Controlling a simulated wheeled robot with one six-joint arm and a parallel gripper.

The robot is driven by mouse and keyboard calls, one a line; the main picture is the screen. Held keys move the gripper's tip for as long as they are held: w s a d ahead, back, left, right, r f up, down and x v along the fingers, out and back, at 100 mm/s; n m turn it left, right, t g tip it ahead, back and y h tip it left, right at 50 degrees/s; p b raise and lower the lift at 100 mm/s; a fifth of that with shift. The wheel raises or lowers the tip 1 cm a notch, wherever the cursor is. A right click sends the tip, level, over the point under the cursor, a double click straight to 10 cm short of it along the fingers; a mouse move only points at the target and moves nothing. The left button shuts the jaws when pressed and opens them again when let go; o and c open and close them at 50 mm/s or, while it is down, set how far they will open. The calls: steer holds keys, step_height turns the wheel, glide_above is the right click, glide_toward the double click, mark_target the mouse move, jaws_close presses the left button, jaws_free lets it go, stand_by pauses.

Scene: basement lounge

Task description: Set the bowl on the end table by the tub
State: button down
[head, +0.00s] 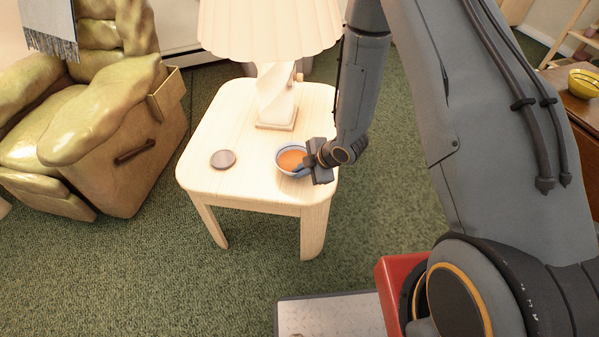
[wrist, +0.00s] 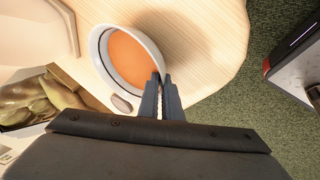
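A blue-and-white bowl (head: 279,161) with orange contents is at the front right of the pale wooden end table (head: 228,122). It looks upright; whether it rests on the top or hangs just above it is hard to tell. My gripper (head: 308,161) is at the bowl's right side. In the wrist view the fingers of my gripper (wrist: 161,78) are close together with the rim of the bowl (wrist: 97,62) between their tips. A second, yellow bowl (head: 584,84) sits on a brown wooden cabinet at the far right. No tub shows in either view.
A lamp (head: 276,97) with a pleated shade stands at the back of the end table. A dark round coaster (head: 223,159) lies at its left. A green armchair (head: 95,110) is to the left. The table's front middle is bare.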

steer(key=shift+f, duration=0.25)
steer(key=shift+f, duration=0.1)
steer(key=c, duration=1.9)
jaws_free()
